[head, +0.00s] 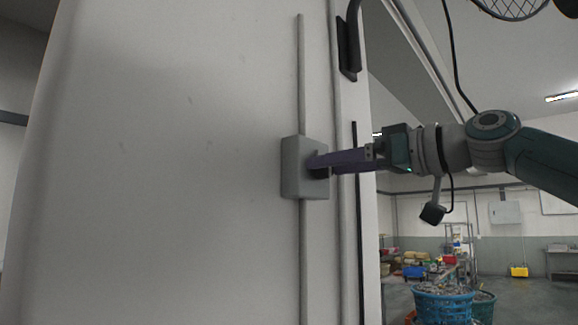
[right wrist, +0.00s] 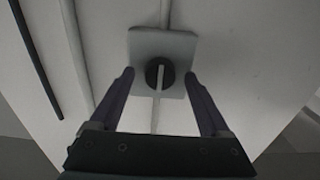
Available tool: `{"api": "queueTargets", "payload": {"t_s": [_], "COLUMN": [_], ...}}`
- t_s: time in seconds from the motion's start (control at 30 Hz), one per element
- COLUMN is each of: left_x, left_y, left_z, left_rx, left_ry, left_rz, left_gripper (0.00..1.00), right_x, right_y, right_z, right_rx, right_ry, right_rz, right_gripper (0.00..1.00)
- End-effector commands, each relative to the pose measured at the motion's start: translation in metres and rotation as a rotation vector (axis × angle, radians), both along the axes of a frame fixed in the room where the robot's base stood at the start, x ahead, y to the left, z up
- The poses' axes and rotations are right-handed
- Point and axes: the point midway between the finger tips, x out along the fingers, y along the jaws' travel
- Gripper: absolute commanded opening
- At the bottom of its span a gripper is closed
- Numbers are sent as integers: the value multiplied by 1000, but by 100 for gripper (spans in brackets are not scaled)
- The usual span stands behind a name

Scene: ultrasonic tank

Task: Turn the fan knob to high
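The fan knob (right wrist: 151,74) is a dark round dial with a pale bar across it, on a grey square switch box (head: 292,170). The box also shows in the right wrist view (right wrist: 178,46). In that view the pale bar stands nearly upright. My right gripper (head: 318,163) reaches the box from the right. Its purple fingers are spread on either side of the knob, with a gap on each side in the right wrist view (right wrist: 158,76). In the head view the fingers hide most of the knob. I cannot read any setting marks. My left gripper is out of view.
The box sits on a pale wall panel (head: 170,160) with a thin vertical conduit (head: 302,80). A dark bracket (head: 348,50) is above right. Part of a fan cage (head: 512,8) shows at top right. Blue baskets (head: 443,305) stand far behind.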

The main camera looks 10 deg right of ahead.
Motion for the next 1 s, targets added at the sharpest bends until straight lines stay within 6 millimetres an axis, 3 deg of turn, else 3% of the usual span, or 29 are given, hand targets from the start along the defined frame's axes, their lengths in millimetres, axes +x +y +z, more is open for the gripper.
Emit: {"api": "queueTargets", "payload": {"t_s": [0.07,0.7,1.0], "left_x": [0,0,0], "left_y": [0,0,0], "left_z": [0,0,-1], "left_rx": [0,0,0], "left_ry": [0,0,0], "left_rz": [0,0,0], "left_gripper": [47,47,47], "right_x": [0,0,0], "right_y": [0,-1,-1], "right_z": [0,0,0], "right_rx": [0,0,16], "right_ry": [0,0,11], "right_rz": [0,-1,0], "right_gripper": [72,0,0]}}
